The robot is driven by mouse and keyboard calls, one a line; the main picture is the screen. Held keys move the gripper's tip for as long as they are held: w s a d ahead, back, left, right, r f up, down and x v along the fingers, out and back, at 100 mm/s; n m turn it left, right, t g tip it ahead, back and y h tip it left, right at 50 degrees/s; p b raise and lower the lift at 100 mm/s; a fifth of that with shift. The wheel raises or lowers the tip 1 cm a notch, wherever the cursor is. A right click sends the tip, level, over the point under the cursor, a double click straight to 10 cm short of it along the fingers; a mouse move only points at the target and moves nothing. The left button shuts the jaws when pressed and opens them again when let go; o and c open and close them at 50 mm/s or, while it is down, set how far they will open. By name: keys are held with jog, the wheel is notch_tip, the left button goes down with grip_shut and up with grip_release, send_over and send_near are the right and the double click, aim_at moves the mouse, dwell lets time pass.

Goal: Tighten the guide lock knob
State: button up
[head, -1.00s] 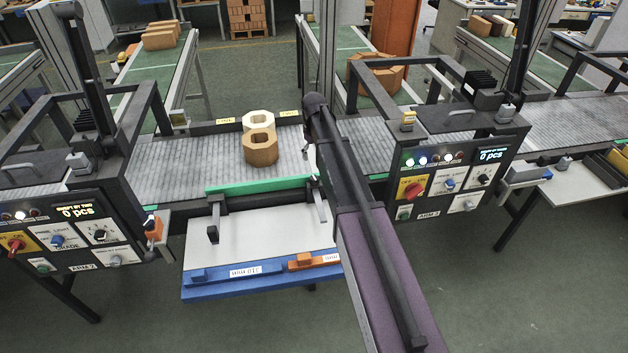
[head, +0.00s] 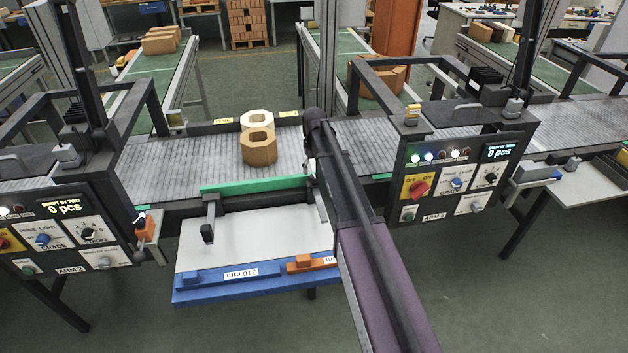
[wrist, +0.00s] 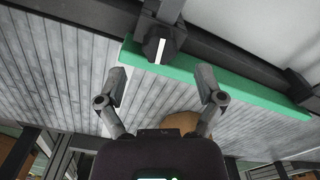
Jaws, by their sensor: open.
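In the wrist view a black knob (wrist: 160,46) with a white pointer line sits on a dark bar beside the green guide strip (wrist: 250,84). The same green guide strip shows in the head view (head: 255,185) along the near edge of the conveyor. My gripper (wrist: 162,82) is open and empty, its two fingers spread apart, with the knob ahead of the gap between them and not touched.
Two octagonal blocks, one cream (head: 257,119) and one brown (head: 259,147), stand on the conveyor (head: 220,157) behind the guide. A white tray (head: 262,236) with a blue front edge lies before it. Control panels (head: 455,182) stand at both sides.

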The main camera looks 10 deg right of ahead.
aim_at(314, 176)
jog(key=shift+f+b, duration=1.45)
jog(key=shift+f, duration=0.3)
jog(key=c, duration=1.1)
